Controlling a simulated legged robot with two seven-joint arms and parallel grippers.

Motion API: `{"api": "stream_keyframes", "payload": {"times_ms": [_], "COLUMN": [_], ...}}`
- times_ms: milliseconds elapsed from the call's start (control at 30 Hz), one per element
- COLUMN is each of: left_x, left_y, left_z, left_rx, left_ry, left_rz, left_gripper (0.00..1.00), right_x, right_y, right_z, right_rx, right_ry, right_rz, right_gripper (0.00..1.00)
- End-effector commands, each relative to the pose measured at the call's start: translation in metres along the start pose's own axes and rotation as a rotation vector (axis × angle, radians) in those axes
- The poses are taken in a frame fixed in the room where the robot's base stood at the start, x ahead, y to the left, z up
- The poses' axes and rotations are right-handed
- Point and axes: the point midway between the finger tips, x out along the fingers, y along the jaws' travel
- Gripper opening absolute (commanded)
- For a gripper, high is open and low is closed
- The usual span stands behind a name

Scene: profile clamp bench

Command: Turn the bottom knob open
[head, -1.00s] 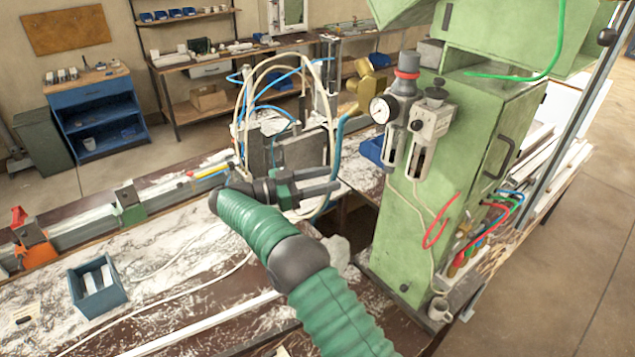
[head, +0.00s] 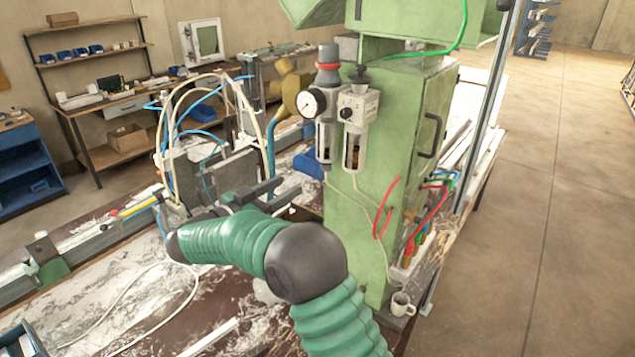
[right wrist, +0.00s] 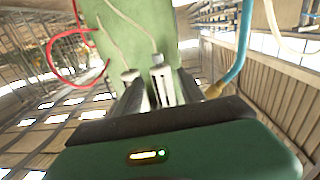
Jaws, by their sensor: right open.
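The air service unit is fixed to the front of the green machine column (head: 385,150). Its left part has a round gauge (head: 312,101), a grey knob with a red ring (head: 328,62) on top and a clear bowl (head: 324,143) below. Its right part has a dark top knob (head: 359,76) and a second bowl (head: 355,148). A small knob at the bottom cannot be made out. My right gripper (head: 288,190) is open and empty, below and left of the bowls. In the right wrist view, its fingers (right wrist: 160,95) point towards the bowls, apart from them.
A bench (head: 118,275) with white shavings lies under my right arm. White and blue hoses (head: 218,90) loop over a grey fixture left of the gripper. A mug (head: 402,304) stands at the column's foot.

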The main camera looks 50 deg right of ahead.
Motion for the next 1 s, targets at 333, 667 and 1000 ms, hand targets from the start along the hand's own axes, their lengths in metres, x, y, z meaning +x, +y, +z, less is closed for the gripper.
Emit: {"api": "stream_keyframes", "payload": {"times_ms": [333, 667, 1000], "left_x": [-0.005, -0.042, -0.059], "left_y": [0.000, 0.000, 0.000], "left_z": [-0.002, -0.010, -0.014], "left_rx": [0.001, 0.001, 0.000], "left_ry": [0.002, 0.002, 0.001], "left_rz": [0.000, 0.000, 0.000], "left_gripper": [0.76, 0.76, 0.76], "right_x": [0.035, 0.115, 0.167], "right_y": [0.009, 0.005, 0.000], "right_z": [-0.003, -0.007, -0.003], "right_rx": [-0.008, -0.007, -0.006], "right_ry": [0.011, 0.014, 0.014], "right_rz": [-0.061, -0.059, -0.063], "right_gripper": [0.47, 0.47, 0.47]}}
